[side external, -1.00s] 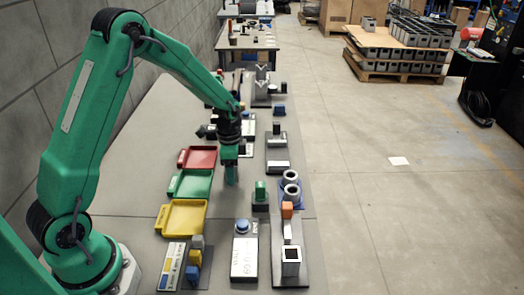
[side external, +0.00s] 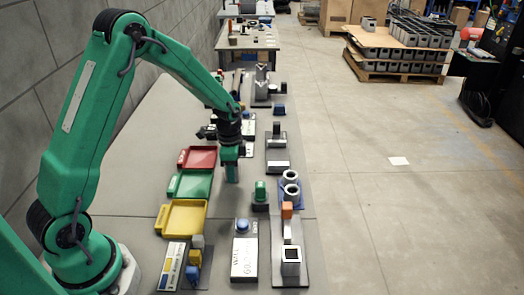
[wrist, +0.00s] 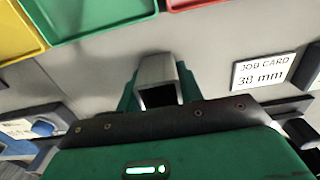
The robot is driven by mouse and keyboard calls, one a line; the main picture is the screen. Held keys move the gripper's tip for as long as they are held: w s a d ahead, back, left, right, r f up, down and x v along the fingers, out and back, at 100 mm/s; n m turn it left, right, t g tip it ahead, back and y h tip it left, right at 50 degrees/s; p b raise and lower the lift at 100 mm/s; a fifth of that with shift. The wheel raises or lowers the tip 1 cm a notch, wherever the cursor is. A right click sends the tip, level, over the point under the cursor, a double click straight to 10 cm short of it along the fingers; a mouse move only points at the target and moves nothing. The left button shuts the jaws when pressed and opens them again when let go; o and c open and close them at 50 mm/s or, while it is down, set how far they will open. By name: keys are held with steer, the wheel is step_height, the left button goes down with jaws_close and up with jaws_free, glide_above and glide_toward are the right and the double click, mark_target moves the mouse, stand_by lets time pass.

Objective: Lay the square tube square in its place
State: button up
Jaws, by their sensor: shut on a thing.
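My gripper (wrist: 157,88) is shut on a grey hollow square tube (wrist: 156,68), with a green jaw on either side of it. In the wrist view the tube's dark open end faces the camera. In the side external view my gripper (side external: 232,172) points down over the grey table, right of the red and green trays. The held tube is too small to make out clearly there. Another square-ended hollow grey piece (side external: 291,254) stands on a dark plate at the front right. I cannot tell which spot is the tube's place.
Red (side external: 197,159), green (side external: 190,184) and yellow (side external: 182,218) trays lie left of my gripper. A job card reading 38 mm (wrist: 263,71) shows in the wrist view.

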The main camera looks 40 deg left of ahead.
steer(key=shift+r, duration=0.1)
steer(key=shift+r, duration=0.7)
step_height(320, 180, up, 2)
steer(key=shift+r, duration=0.15)
steer(key=s+d+r, duration=0.4)
steer(key=d+r, duration=0.3)
steer(key=d, duration=0.3)
steer(key=shift+s+d, duration=0.2)
steer(key=shift+d, duration=0.2)
steer(key=shift+w, duration=0.1)
steer(key=w+a+f, duration=0.1)
steer(key=w+a, duration=0.2)
steer(key=w, duration=0.6)
steer(key=w+a, duration=0.3)
steer(key=w, duration=0.7)
steer(key=shift+w+f, duration=0.2)
steer(key=shift+f, duration=0.15)
steer(key=shift+a, duration=0.1)
